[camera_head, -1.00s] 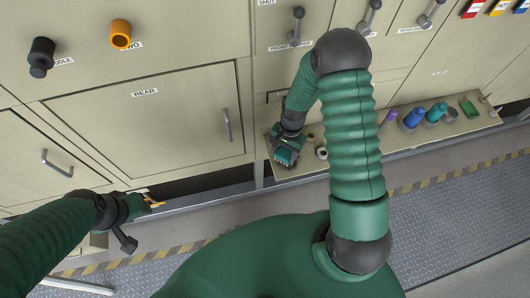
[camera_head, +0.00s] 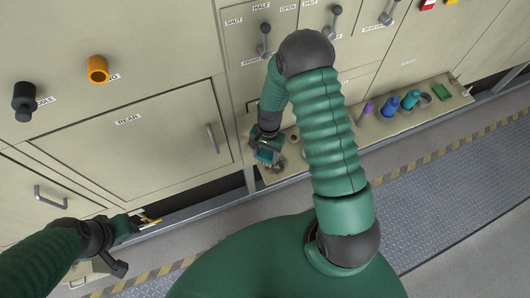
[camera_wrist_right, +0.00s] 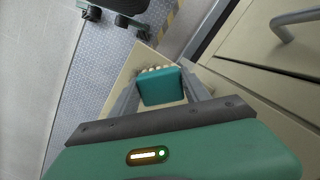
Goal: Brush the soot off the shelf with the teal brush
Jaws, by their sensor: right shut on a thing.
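My right gripper (camera_head: 268,155) is shut on the teal brush (camera_wrist_right: 160,88), low over the left end of the beige shelf (camera_head: 390,128). In the right wrist view the brush sits between the fingers, pale bristles pointing away over the shelf (camera_wrist_right: 124,78). I cannot tell whether the bristles touch it. Soot is not clearly distinguishable; my arm hides the middle of the shelf. My left gripper (camera_head: 149,220) is at the lower left, away from the shelf; its yellowish tips are too small to judge.
A purple item (camera_head: 367,108), blue bottles (camera_head: 390,106), a grey cup (camera_head: 425,100) and a green block (camera_head: 442,92) stand along the right part of the shelf. The furnace front with levers (camera_head: 265,40) and the rear door (camera_head: 130,140) rises behind. Grated floor (camera_head: 440,190) is clear.

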